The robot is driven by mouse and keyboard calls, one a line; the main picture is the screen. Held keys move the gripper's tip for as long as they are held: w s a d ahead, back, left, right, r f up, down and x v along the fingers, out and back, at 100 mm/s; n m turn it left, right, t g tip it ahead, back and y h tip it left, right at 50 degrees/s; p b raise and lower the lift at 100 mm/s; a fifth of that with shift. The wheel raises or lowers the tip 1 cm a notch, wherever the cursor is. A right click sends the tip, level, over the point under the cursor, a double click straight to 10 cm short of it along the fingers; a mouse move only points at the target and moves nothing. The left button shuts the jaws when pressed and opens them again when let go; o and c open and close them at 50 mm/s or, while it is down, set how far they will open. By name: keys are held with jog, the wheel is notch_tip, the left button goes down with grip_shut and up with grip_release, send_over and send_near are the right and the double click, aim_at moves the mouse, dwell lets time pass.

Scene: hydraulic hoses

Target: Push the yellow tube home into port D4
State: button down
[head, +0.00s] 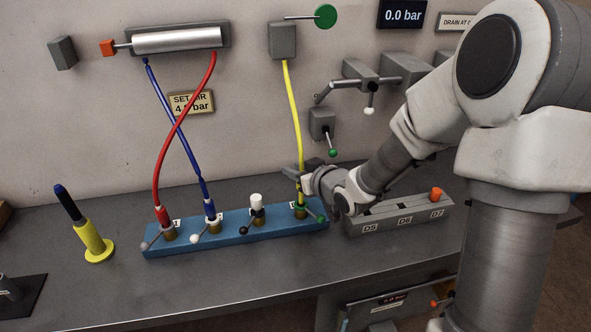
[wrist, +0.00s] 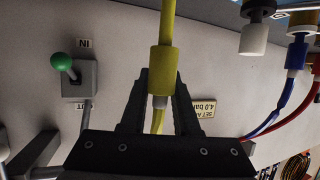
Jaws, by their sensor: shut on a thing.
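The yellow tube (head: 291,95) hangs from a grey wall box and runs down to the rightmost port (head: 300,211) of the blue block, the one with a green lever. My gripper (head: 301,184) is shut on the yellow tube just above that port. In the wrist view the tube's thick yellow collar (wrist: 161,60) shows at the tips of my dark fingers (wrist: 161,85), with a pale piece and thinner tube beside it. The port's label is too small to read, and I cannot tell how deep the tube's end sits.
On the blue block (head: 240,235), the red hose (head: 160,170) and blue hose (head: 175,120) stand in the left ports. A white cap (head: 256,199) is on the port beside mine. A grey block (head: 400,214) lies right. A yellow and blue cylinder (head: 92,236) stands left.

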jog(key=shift+f+b, duration=1.9)
jog(key=shift+f, duration=0.1)
jog(key=c, duration=0.6)
grip_release()
jog(key=shift+r, duration=0.1)
